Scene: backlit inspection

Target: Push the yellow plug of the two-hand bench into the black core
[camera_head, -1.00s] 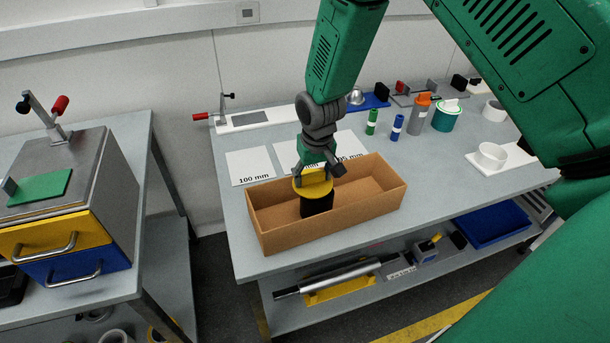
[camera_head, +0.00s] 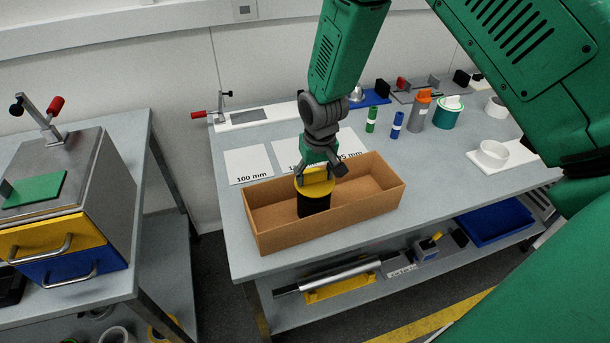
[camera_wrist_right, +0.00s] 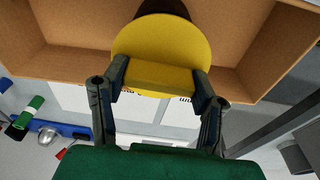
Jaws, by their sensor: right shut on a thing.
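My right gripper (camera_head: 316,178) is shut on the yellow plug (camera_head: 317,189), a round disc with a raised grip bar. In the wrist view, the fingers (camera_wrist_right: 160,82) hold that bar from both sides, and the plug (camera_wrist_right: 160,45) fills the space beyond them. The black core (camera_head: 313,205) is a dark cylinder directly below the plug, within the open cardboard box. It shows as a dark edge behind the plug in the wrist view (camera_wrist_right: 163,7). I cannot tell how deep the plug sits in the core, or whether the core touches the box floor. My left gripper is out of view.
The cardboard box (camera_head: 262,238) stands at the front of the grey bench (camera_head: 226,207). White sheets (camera_head: 248,163) lie behind it. Green (camera_head: 371,120) and blue (camera_head: 397,125) cylinders and an orange-topped one (camera_head: 421,110) stand at the back right. A cabinet with drawers (camera_head: 75,190) is at left.

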